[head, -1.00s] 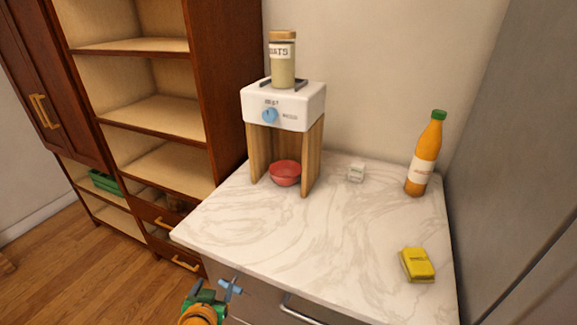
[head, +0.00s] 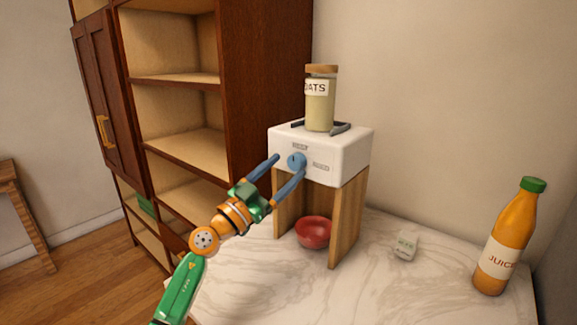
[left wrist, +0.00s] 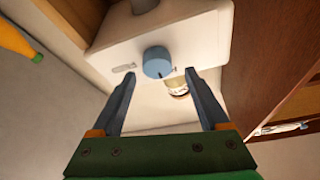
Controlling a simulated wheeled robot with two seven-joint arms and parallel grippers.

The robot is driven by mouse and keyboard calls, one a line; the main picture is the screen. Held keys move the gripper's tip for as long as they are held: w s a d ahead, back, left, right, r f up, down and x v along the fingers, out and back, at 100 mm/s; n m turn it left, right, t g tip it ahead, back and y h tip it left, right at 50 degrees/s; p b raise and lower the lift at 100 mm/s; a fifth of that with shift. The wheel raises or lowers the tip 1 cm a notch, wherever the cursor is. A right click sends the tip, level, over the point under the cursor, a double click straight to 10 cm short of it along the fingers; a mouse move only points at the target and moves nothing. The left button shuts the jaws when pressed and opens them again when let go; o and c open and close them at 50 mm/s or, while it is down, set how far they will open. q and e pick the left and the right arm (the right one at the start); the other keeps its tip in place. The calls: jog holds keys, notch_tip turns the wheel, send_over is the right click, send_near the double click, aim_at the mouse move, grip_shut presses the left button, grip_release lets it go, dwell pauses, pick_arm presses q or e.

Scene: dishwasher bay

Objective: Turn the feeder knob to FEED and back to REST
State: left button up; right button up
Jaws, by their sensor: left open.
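The feeder (head: 345,155) is a white box on wooden side panels, standing on the marble counter. Its round blue knob (head: 297,160) is on the front face, with one small label above and one to the right, too blurred to read surely. My left gripper (head: 288,165) is open in front of the knob, its blue fingers pointing at it. In the left wrist view the knob (left wrist: 157,62) lies between and just beyond the fingertips (left wrist: 160,72); I cannot tell whether they touch. A dark mark shows on the knob's edge towards the jar. My right gripper is out of view.
An oats jar (head: 320,105) stands on the feeder and a red bowl (head: 313,232) sits underneath. A small white item (head: 405,245) and a juice bottle (head: 507,238) stand to the right. A brown shelf unit (head: 262,85) rises behind on the left.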

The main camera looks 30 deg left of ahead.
pick_arm(q)
jog(key=shift+w+d, duration=0.15)
jog(key=shift+w, duration=0.5)
jog(key=shift+w+d, duration=0.15)
jog(key=shift+w, duration=0.45)
jog(key=shift+s, duration=0.3)
jog(key=shift+r, duration=0.1)
grip_shut()
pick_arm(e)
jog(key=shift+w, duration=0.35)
